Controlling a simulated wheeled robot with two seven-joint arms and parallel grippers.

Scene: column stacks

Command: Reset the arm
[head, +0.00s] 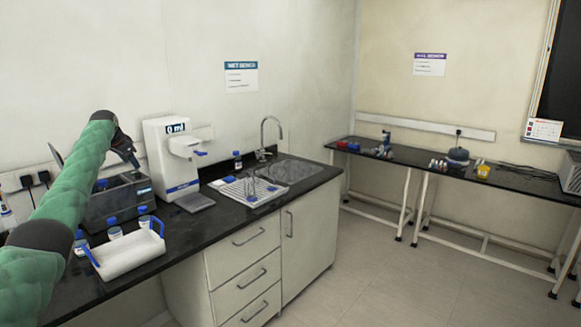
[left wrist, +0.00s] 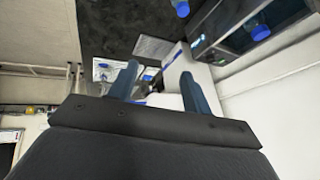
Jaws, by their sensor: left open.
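My left arm comes in from the left in a green sleeve. My left gripper (head: 129,158) points down over the grey bath-like device (head: 118,203) on the black wet bench. In the left wrist view the two fingers of my left gripper (left wrist: 160,82) stand apart with nothing between them. A blue-capped bottle shows at the device in the left wrist view (left wrist: 257,28). My right gripper is in neither view.
A white tray with blue handles (head: 125,254) and several blue-capped bottles stand in front of the device. A white dispenser reading 0 ml (head: 168,150), a drying rack (head: 245,190) and a sink (head: 290,171) stand to the right. A second bench (head: 510,178) lies beyond open floor.

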